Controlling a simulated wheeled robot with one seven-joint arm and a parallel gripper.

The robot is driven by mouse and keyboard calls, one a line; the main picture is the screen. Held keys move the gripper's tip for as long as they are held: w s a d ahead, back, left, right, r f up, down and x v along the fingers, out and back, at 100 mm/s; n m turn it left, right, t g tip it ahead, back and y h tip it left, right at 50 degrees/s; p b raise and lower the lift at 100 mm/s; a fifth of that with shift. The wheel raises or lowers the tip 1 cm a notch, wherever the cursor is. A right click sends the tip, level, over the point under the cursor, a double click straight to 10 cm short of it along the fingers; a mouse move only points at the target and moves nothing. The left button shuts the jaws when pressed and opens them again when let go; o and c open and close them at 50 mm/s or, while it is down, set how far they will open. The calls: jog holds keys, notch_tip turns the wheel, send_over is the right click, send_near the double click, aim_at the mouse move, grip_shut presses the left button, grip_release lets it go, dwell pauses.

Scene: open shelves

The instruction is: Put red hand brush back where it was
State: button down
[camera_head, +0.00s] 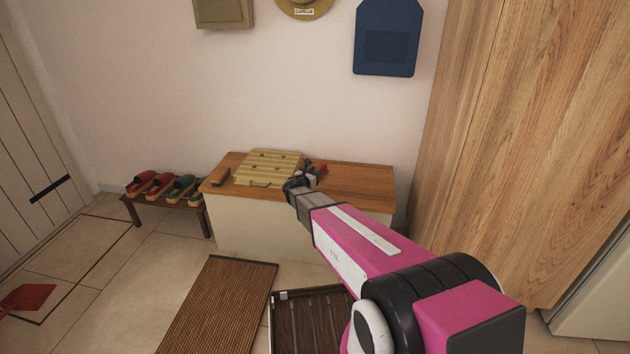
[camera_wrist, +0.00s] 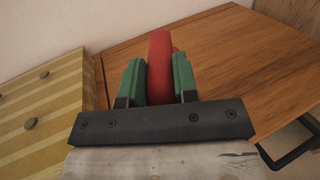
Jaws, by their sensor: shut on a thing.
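The red hand brush (camera_wrist: 160,62) is between the two green finger pads of my gripper (camera_wrist: 160,80) in the wrist view. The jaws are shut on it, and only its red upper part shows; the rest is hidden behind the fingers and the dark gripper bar. A bit of red shows there beside the gripper. I cannot tell whether the brush touches the bench top.
The bench top is bare to the right. A low rack (camera_head: 170,202) holds red and green slippers. A slatted tray (camera_head: 308,322) and brown mat (camera_head: 220,305) lie on the floor. A tall wooden cabinet (camera_head: 530,130) stands right.

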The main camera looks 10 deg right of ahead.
jog(key=shift+d+f, duration=0.1)
jog(key=shift+f, duration=1.9)
jog(key=shift+f, duration=0.15)
jog(key=c, duration=0.9)
grip_release()
